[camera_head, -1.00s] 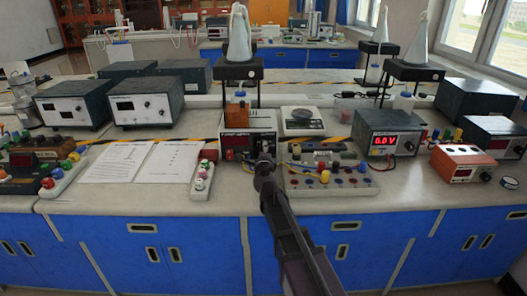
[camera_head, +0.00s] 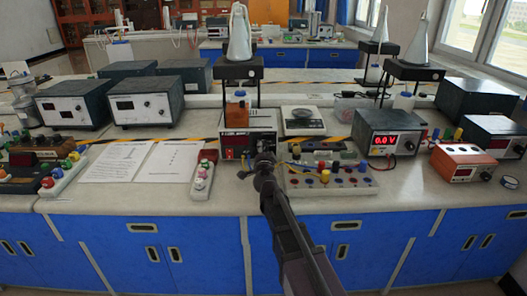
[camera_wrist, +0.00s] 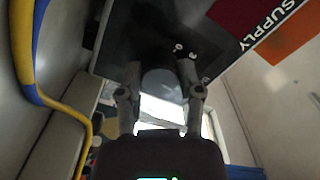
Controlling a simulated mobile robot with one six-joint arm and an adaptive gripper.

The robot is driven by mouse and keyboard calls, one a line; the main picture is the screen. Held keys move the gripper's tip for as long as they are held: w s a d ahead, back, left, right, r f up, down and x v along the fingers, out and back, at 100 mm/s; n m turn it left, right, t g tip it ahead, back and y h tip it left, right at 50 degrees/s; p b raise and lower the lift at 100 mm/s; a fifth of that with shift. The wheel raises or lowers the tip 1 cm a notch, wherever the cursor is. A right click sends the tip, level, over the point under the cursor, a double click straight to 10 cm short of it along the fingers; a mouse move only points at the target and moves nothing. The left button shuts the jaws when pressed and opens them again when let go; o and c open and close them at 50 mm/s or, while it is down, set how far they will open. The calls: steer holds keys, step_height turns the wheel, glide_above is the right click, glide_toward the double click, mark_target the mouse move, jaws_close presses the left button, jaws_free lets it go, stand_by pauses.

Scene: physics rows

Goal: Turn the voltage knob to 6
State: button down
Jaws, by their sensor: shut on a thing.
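The voltage knob (camera_wrist: 162,84) is a grey round knob on the dark front panel of a power supply (camera_wrist: 215,45), seen close up in the wrist view. Printed marks and the word "SUPPLY" show beside it. My gripper (camera_wrist: 160,72) is shut on the knob, with one finger on each side. In the head view, the power supply (camera_head: 236,141) stands at mid bench with a red display (camera_head: 234,152) too small to read. My gripper (camera_head: 264,160) is at its front and hides the knob there. The knob's pointer setting cannot be read.
A yellow and blue cable (camera_wrist: 30,60) runs along the left of the wrist view. A terminal board (camera_head: 325,186) lies right of my gripper, and a small white strip (camera_head: 202,180) to the left. Another supply (camera_head: 388,134) reads 0.0 V. Paper sheets lie farther left.

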steer(key=shift+w+n, duration=0.15)
steer(key=shift+n, duration=0.15)
steer(key=shift+c, duration=1.3)
jaws_free()
steer(key=s, duration=1.2)
steer(key=shift+s+a, duration=0.1)
steer(key=shift+s, duration=0.1)
